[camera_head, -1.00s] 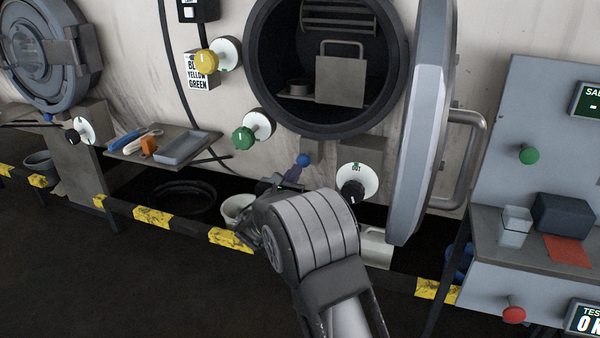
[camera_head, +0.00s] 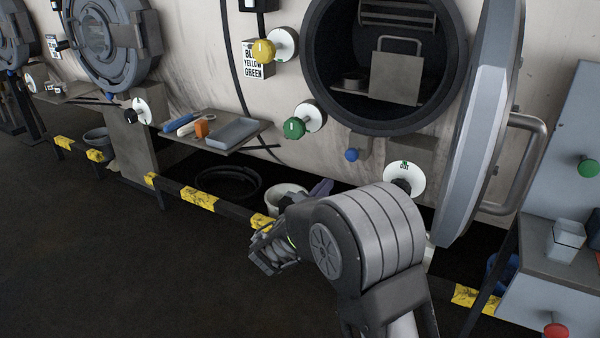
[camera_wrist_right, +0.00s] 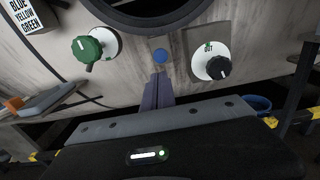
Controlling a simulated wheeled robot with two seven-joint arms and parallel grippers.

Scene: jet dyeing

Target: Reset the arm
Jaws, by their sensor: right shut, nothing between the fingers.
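My right arm comes up from the bottom of the head view. Its gripper (camera_head: 321,187) is mostly hidden behind its own wrist; only the dark fingertips show above a white bucket. In the right wrist view the two fingers (camera_wrist_right: 158,91) are together, with nothing between them, and point toward the machine wall below a small blue knob (camera_wrist_right: 160,56). In the head view the blue knob (camera_head: 352,154) is up and right of the fingertips, apart from them. My left gripper is in neither view.
The open round door (camera_head: 486,125) stands right of the arm. A green knob (camera_head: 295,128) and the OUT dial (camera_head: 404,178) are on the wall. A tool shelf (camera_head: 247,148) juts out at left. The white bucket (camera_head: 285,193) stands low behind a yellow-black rail (camera_head: 199,199). Floor at left is clear.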

